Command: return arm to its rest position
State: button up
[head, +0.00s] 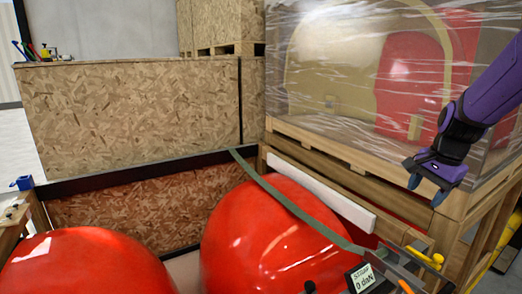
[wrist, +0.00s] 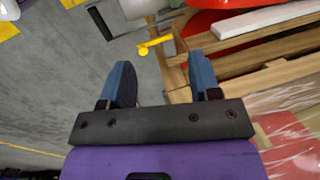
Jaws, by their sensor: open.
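My purple arm comes in from the right in the head view. My gripper (head: 428,185) hangs at its end, in front of the plastic-wrapped crate on the right. In the wrist view my gripper (wrist: 161,82) shows two blue fingers spread wide apart with nothing between them. Below the fingers lie grey floor and the corner of a wooden frame.
Two red nosecones (head: 275,240) (head: 80,262) stand low in front. A green strap (head: 295,207) crosses one, near a gauge reading "0 daN" (head: 363,277). The wrapped crate (head: 345,85) stands close by my arm. A chipboard box (head: 130,108) stands left. A yellow handle (wrist: 154,42) lies beyond my fingers.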

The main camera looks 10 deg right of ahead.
jog(key=s+a+r+n+t, duration=0.1)
jog(key=s+a+r+n, duration=0.4)
jog(key=s+a+n, duration=0.2)
jog(key=s+a+r+n+t, duration=0.2)
jog(key=s+a+r+n, duration=0.3)
jog(key=s, duration=0.6)
jog(key=a+n, duration=0.2)
jog(key=a, duration=0.1)
jog(key=shift+a+r+h, duration=0.2)
jog(key=shift+a+h, duration=0.2)
